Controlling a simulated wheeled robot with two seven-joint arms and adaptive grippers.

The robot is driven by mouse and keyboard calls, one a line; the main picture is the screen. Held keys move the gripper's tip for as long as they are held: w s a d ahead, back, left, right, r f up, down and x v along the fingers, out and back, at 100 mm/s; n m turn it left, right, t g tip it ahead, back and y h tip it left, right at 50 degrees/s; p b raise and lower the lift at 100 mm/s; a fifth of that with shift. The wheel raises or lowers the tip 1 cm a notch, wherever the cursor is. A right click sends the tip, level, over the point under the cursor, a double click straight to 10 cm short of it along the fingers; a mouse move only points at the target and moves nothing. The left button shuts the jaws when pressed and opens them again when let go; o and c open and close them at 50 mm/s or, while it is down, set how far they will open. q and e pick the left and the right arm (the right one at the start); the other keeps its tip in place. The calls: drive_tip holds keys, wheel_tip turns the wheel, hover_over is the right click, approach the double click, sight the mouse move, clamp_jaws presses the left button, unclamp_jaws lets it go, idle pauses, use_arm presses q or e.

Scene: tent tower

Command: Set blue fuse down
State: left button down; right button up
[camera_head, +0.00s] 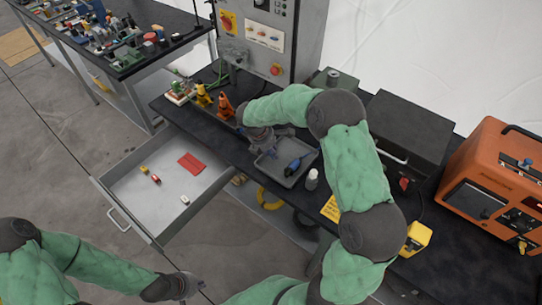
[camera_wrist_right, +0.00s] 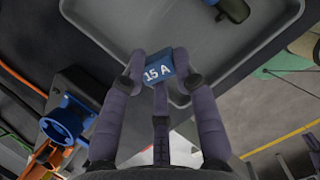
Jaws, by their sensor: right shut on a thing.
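The blue fuse (camera_wrist_right: 163,69), marked 15 A, is between the fingertips of my right gripper (camera_wrist_right: 158,76), which is shut on it. In the wrist view the fuse shows over the near edge of a grey tray (camera_wrist_right: 130,28); its height above the tray is unclear. In the head view my right gripper (camera_head: 266,144) is at the upper left side of the tray (camera_head: 297,181). A dark tool with a blue part (camera_head: 292,167) lies in the tray. My left gripper (camera_head: 184,286) is low over the floor, away from the table, and its finger gap is unclear.
An open drawer (camera_head: 134,203) holds small yellow, red and white pieces and a red card (camera_head: 190,163). A white bottle (camera_head: 312,179) stands right of the tray. Orange fittings (camera_head: 225,108) stand to its left. An orange machine (camera_head: 495,185) is far right.

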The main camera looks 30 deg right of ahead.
drive_tip(key=shift+f+b, duration=0.3)
drive_tip(key=shift+f, duration=1)
drive_tip(key=shift+f, duration=0.1)
drive_tip(key=o, duration=1)
drive_tip(key=shift+c, duration=0.2)
